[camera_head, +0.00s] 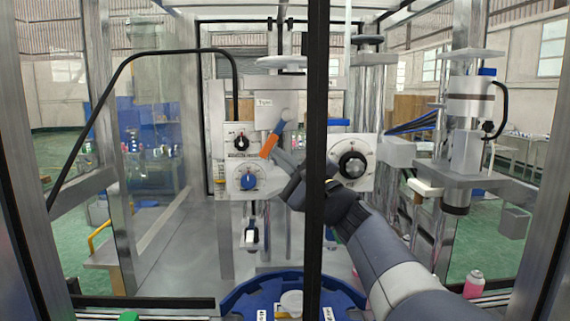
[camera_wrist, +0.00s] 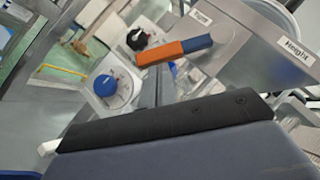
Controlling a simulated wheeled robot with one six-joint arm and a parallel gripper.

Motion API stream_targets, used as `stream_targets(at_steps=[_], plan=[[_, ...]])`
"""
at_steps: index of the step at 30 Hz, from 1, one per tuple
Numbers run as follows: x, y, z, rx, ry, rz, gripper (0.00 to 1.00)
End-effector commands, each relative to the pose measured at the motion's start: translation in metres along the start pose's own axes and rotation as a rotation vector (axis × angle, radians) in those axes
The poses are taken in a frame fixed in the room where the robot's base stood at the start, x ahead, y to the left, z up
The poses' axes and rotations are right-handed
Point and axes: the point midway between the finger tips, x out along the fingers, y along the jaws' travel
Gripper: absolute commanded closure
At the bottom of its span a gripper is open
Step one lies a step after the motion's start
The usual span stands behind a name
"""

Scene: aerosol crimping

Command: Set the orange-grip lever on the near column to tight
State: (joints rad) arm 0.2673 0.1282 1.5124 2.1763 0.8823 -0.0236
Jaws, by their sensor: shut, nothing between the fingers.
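The orange-grip lever (camera_head: 270,145) is on the near column, in front of the grey plate with a small label (camera_head: 264,102). In the head view it slants from its grey pivot at upper right down to its orange end at lower left. In the wrist view the orange grip (camera_wrist: 160,52) points left, with a blue section towards the pivot and the labelled plate behind. My gripper (camera_head: 280,157) is shut and empty, its tips just below and right of the orange grip; it also shows in the wrist view (camera_wrist: 157,85). Whether they touch is unclear.
A black-knob dial (camera_head: 241,142) and a blue-knob dial (camera_head: 248,180) sit left of and below the lever. A larger dial box (camera_head: 352,164) stands right. A dark frame post (camera_head: 316,100) crosses in front of my arm. A blue round table (camera_head: 245,292) lies below.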

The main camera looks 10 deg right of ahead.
Motion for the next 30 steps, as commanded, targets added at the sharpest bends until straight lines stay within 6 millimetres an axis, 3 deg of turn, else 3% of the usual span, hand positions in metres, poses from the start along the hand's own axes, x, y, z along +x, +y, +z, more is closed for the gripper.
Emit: stream_targets(at_steps=[10, 20, 30], plan=[[0.005, 0.009, 0.006, 0.046, -0.005, -0.049, 1.00], [0.022, 0.018, 0.024, 0.105, -0.007, -0.102, 1.00], [0.042, 0.008, 0.043, 0.142, -0.004, -0.144, 1.00]])
